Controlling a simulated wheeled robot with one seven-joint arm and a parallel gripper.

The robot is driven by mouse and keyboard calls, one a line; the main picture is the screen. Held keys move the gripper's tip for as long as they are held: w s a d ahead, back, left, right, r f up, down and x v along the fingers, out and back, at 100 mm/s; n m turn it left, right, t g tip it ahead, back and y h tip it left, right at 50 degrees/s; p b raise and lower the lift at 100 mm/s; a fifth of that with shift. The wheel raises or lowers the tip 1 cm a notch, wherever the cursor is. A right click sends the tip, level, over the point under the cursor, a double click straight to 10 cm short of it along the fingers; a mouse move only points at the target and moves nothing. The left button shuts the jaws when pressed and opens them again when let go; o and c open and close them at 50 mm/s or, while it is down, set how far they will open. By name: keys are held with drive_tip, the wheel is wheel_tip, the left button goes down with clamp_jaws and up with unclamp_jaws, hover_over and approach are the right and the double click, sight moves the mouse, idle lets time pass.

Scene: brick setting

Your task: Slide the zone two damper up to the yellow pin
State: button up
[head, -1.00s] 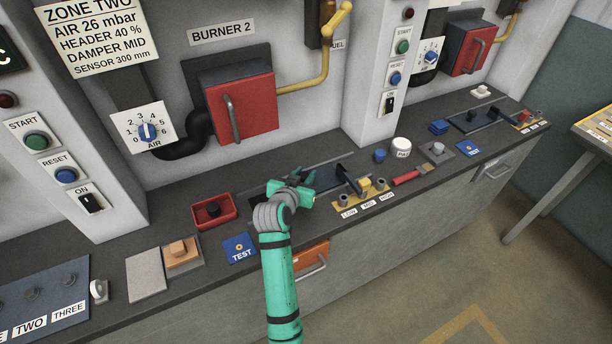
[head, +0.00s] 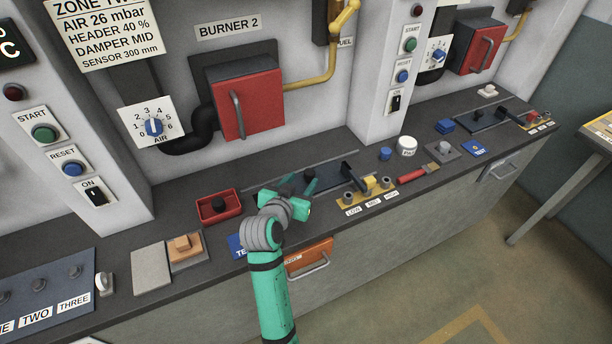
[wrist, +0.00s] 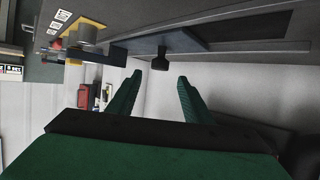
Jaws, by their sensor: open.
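The zone two damper is a dark slide plate (head: 325,178) in a slot on the bench. Its black knob (head: 310,175) stands up from the plate, and an arm (head: 347,172) reaches from its right end towards the pin board. The yellow pin (head: 369,182) is on the LOW, MID, HIGH board, near the MID peg. My gripper (wrist: 159,76) is open and empty, with its fingertips towards the knob. In the wrist view, which is upside down, the knob (wrist: 160,62) shows between and just beyond the fingertips. I cannot tell whether they touch it.
A red tray (head: 205,212) holding a black knob stands left of my gripper. A red-handled tool (head: 412,176), a blue cap (head: 385,153) and a white round pot (head: 406,146) are to the right. The wall with the red burner box (head: 250,105) rises behind.

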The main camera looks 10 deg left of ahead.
drive_tip(key=shift+v, duration=1.45)
drive_tip(key=shift+w, duration=0.1)
